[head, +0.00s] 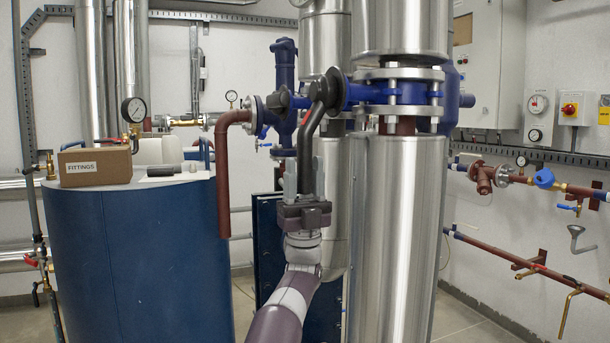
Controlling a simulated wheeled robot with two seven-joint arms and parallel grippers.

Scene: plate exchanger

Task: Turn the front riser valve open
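The front riser is the thick silver-clad vertical pipe (390,240) at centre right. Blue flanged valve parts (360,92) sit between its upper and lower cladding. A dark grey bent lever handle (309,125) comes off a dark hub left of them and runs down toward me. My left gripper (304,175) points up from below, with one grey finger on each side of the lever's lower end. The fingers look close to the lever, but I cannot tell whether they press on it. The lever's tip is partly hidden by the gripper. My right gripper is not in view.
A blue tank (140,260) with a cardboard fittings box (95,167) on top stands at left. A red-brown pipe (223,180) hangs beside it. Smaller wall pipes (485,176) with blue fittings run at right. Floor shows at lower right.

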